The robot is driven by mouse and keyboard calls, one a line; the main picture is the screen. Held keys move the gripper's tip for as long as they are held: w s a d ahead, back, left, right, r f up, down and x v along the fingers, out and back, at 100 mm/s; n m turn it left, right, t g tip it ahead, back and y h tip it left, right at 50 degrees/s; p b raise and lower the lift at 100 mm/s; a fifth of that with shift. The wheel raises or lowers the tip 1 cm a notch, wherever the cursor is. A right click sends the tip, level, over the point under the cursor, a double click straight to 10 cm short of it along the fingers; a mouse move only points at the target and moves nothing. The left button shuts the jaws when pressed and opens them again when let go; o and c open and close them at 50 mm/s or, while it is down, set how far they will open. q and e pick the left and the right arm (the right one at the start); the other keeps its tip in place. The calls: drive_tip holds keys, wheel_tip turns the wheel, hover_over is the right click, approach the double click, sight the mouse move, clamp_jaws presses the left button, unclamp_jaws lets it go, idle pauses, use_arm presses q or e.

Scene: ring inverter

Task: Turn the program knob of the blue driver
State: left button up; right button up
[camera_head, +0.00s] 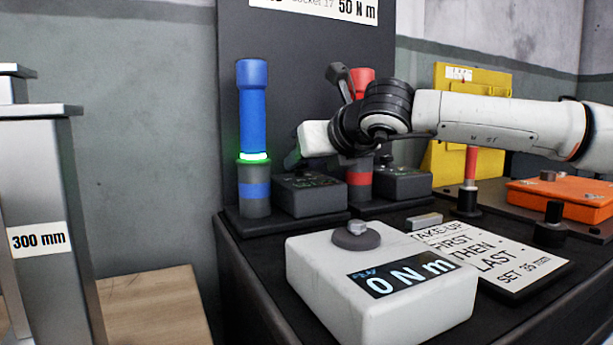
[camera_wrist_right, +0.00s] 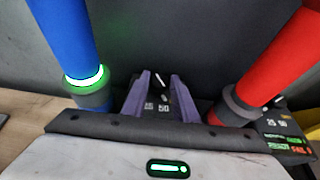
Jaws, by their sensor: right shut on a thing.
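The blue driver (camera_head: 253,110) stands upright at the left of the dark bench, with a green-lit ring near its lower part. Its dark program box (camera_head: 309,196) sits beside its foot. In the right wrist view the blue driver (camera_wrist_right: 67,35) is at the upper left. My right gripper (camera_head: 292,160) reaches in from the right, low over that box. In the right wrist view, the purple fingers of my right gripper (camera_wrist_right: 162,84) are shut on the dark program knob (camera_wrist_right: 157,80), which has a white mark. "25" and "50" show below it. My left gripper is not in view.
A red driver (camera_head: 360,179) with its own dark box (camera_head: 402,183) stands close to the right. In front are a white meter (camera_head: 345,295) reading "0 N m" and an instruction plate (camera_head: 510,260). A grey "300 mm" post (camera_head: 40,200) stands at left.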

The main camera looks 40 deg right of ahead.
drive_tip(key=shift+w+a+m+g+h, duration=0.15)
drive_tip(key=shift+m+g+h, duration=0.1)
drive_tip(key=shift+m+h, duration=0.3)
drive_tip(key=shift+s+a+m+g+h, duration=0.1)
drive_tip(key=shift+m+g+h, duration=0.15)
drive_tip(key=shift+m+h, duration=0.25)
drive_tip(key=o, duration=1)
drive_tip(key=v, duration=1)
drive_tip(key=shift+p, duration=0.45)
drive_tip(key=shift+a, duration=0.1)
